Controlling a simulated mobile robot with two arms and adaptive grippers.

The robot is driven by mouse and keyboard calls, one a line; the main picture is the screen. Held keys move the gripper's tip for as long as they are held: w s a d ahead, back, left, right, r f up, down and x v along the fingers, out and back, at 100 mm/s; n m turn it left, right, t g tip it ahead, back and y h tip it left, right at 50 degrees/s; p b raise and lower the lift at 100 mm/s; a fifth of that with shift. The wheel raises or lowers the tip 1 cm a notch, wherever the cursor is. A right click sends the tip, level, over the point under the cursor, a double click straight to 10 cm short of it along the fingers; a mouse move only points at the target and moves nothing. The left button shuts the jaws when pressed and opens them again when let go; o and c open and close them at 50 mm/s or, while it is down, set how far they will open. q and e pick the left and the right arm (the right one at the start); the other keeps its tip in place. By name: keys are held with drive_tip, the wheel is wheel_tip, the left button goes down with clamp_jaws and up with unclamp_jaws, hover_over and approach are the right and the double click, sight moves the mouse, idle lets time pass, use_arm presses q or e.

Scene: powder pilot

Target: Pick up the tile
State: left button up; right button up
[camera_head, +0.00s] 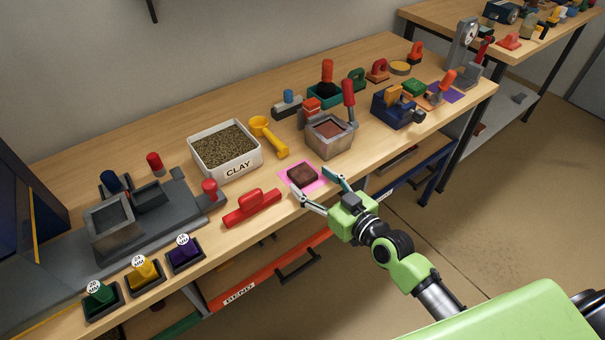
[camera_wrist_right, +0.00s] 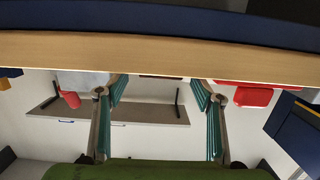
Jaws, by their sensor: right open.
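The tile (camera_head: 302,174) is a small dark brown square slab. It lies flat on a pink mat (camera_head: 287,182) near the front edge of the workbench. My right gripper (camera_head: 315,184) is open and empty at the front side of the tile, its two fingers spread toward it. One fingertip is near the mat's front corner and the other is to the right of the tile. In the right wrist view the open fingers (camera_wrist_right: 160,88) point at the bench edge, and a thin dark strip between them may be the tile. My left gripper is out of view.
A red-handled tool (camera_head: 252,207) lies left of the mat. A grey metal box (camera_head: 329,136) stands close behind on the right. A white CLAY tray (camera_head: 225,150) and a yellow scoop (camera_head: 268,136) are behind. The bench's front edge (camera_head: 245,235) is close.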

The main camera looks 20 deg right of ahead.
sight(303, 172)
drive_tip(key=x, duration=0.4)
drive_tip(key=shift+w+a+r, duration=0.1)
drive_tip(key=shift+w+a, duration=0.05)
drive_tip(key=shift+w, duration=0.2)
drive_tip(key=c, duration=1.2)
drive_tip(key=shift+c, duration=0.2)
drive_tip(key=shift+r+p, duration=0.3)
drive_tip(key=shift+r, duration=0.2)
wheel_tip(303, 172, up, 2)
drive_tip(key=shift+r, duration=0.2)
drive_tip(key=s+a+r+p, duration=0.1)
drive_tip(key=s+a+r, duration=0.7)
drive_tip(key=a, duration=0.3)
drive_tip(key=shift+s+r+p, duration=0.2)
drive_tip(key=shift+r+p, duration=0.1)
drive_tip(key=shift+r, duration=0.55)
